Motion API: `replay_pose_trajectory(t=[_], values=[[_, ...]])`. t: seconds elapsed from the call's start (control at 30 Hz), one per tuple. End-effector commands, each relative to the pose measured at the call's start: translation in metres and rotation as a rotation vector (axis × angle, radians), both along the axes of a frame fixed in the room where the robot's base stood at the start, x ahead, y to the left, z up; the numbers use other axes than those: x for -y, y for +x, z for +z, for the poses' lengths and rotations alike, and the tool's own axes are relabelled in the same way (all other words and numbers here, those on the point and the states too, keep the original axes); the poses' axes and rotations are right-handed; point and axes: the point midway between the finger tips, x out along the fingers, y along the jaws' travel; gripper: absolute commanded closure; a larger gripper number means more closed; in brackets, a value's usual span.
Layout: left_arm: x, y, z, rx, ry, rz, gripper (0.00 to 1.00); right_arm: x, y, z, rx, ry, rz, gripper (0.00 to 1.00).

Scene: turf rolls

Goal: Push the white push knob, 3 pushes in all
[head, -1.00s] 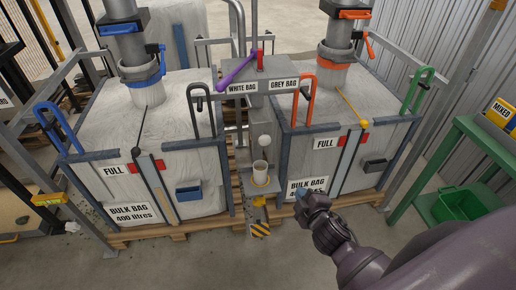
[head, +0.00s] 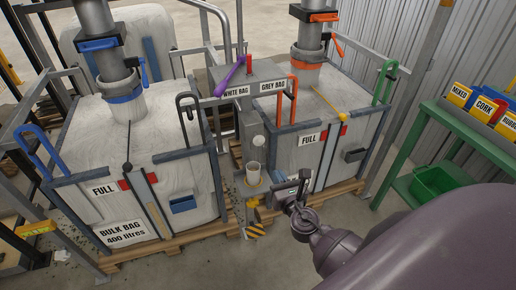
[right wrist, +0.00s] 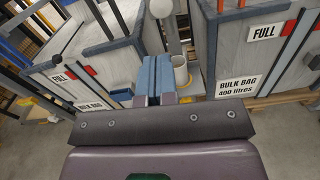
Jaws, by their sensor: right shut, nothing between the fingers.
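The white push knob (head: 258,142) is a small pale ball on the front of the grey post between the two bulk bags. It sits just above a white cup (head: 253,172) on a small ledge. My right gripper (head: 292,190) is in front of the post, lower than the knob and to its right, apart from it. Its blue fingers (right wrist: 153,66) are shut with nothing between them and point toward the post side in the right wrist view. The cup (right wrist: 180,74) shows just beyond them there. My left gripper is out of view.
Frames with white bags stand left (head: 150,150) and right (head: 330,110) of the post. A purple lever (head: 229,78) and an orange handle (head: 293,100) are near the post top. A green table (head: 440,120) is at right. The floor in front is clear.

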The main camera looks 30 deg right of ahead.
Motion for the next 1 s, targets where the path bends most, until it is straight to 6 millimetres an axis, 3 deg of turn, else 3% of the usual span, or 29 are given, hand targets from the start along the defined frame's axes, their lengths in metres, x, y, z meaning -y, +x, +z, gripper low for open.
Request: replay_pose_trajectory(t=[0.2,0.63,0.77,1.0], values=[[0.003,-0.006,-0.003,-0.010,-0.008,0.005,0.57,0.000,0.000,0.000,-0.020,-0.086,0.001,1.00],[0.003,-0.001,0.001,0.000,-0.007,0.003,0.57,0.001,0.003,0.000,-0.021,-0.088,0.000,1.00],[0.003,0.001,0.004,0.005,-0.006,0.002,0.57,0.004,0.015,0.001,-0.019,-0.087,0.000,1.00],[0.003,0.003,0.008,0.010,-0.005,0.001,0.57,0.013,0.054,0.002,-0.019,-0.087,0.000,1.00]])
